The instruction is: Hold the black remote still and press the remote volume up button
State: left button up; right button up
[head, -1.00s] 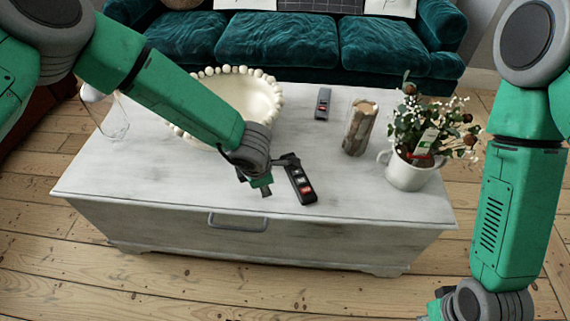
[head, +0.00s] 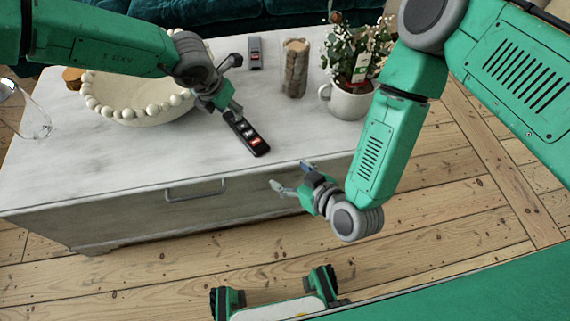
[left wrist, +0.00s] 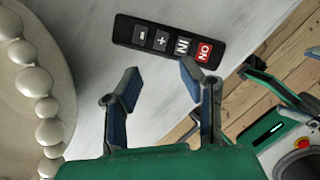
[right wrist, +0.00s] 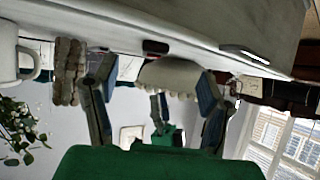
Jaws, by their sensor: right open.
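The black remote (head: 243,136) lies on the white table top near its front edge. The left wrist view shows this remote (left wrist: 150,38) with minus and plus buttons, one grey button and one red button. My left gripper (head: 233,87) is over the far end of the remote; its fingers stand apart with nothing between them in the left wrist view (left wrist: 159,82). I cannot tell whether a finger touches the remote. My right gripper (head: 290,176) is open and empty, in front of the table's front edge, lower right of the remote. The right wrist view shows its spread fingers (right wrist: 153,88).
A white beaded bowl (head: 130,112) stands left of the remote. A drawer handle (head: 195,193) sticks out in front. The near table top is clear.

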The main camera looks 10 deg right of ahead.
aim_at(260, 147)
pick_arm(q)
jog(key=shift+d, duration=0.1)
pick_arm(e)
jog(key=shift+t, duration=0.7)
jog(key=x, duration=0.5)
jog(key=r+x, duration=0.1)
jog(key=x, duration=0.4)
jog(key=r+x, duration=0.1)
jog(key=x, duration=0.4)
jog(key=shift+w+a, duration=0.2)
jog(key=shift+w, duration=0.15)
jog(key=c, duration=1.3)
jog(key=shift+s+f, duration=0.1)
pick_arm(q)
grip_shut()
